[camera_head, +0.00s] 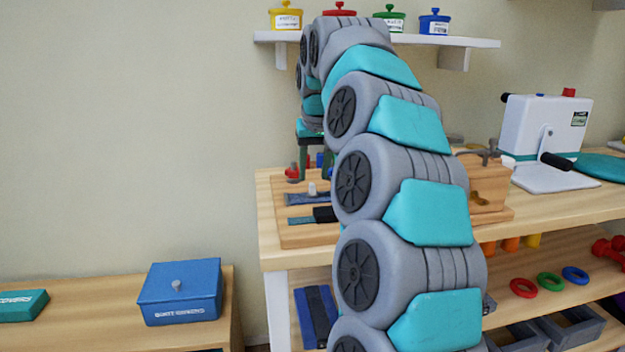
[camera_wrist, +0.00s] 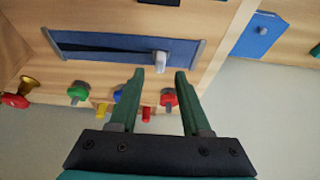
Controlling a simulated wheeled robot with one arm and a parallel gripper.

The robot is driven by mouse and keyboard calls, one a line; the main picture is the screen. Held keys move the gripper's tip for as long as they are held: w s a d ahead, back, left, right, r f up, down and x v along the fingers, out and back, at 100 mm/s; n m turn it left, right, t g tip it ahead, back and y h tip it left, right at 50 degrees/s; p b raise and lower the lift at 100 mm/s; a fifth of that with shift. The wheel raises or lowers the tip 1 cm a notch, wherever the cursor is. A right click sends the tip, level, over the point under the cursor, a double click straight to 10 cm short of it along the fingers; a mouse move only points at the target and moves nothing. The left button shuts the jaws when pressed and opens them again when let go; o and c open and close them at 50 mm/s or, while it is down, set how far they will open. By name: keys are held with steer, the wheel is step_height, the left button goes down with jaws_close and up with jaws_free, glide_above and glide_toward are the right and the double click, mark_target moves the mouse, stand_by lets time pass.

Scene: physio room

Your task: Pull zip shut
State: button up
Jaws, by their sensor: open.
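The zip is a blue fabric strip (camera_wrist: 185,48) set on a wooden board (camera_wrist: 200,22) in the wrist view. A dark slit runs along it from the left and narrows toward a pale pull tab (camera_wrist: 160,66) near its right end. My gripper (camera_wrist: 160,74) is open, with its green fingertips either side of the tab in the picture; I cannot tell the depth between them, and I see no contact. In the head view the strip (camera_head: 300,198) and the tab (camera_head: 312,188) show on the board, below my gripper (camera_head: 314,176). My arm hides the board's right part.
Red (camera_wrist: 169,99) and green (camera_wrist: 78,93) knobs stand on the board close to the fingers. A teal strip with a dark piece (camera_head: 312,217) lies nearer the front. A wall shelf (camera_head: 470,41) is above; a blue box (camera_head: 180,292) stands on the low unit at left.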

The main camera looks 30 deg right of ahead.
mark_target(312, 184)
steer(key=shift+x, duration=1.65)
steer(key=shift+c, duration=0.3)
jaws_close()
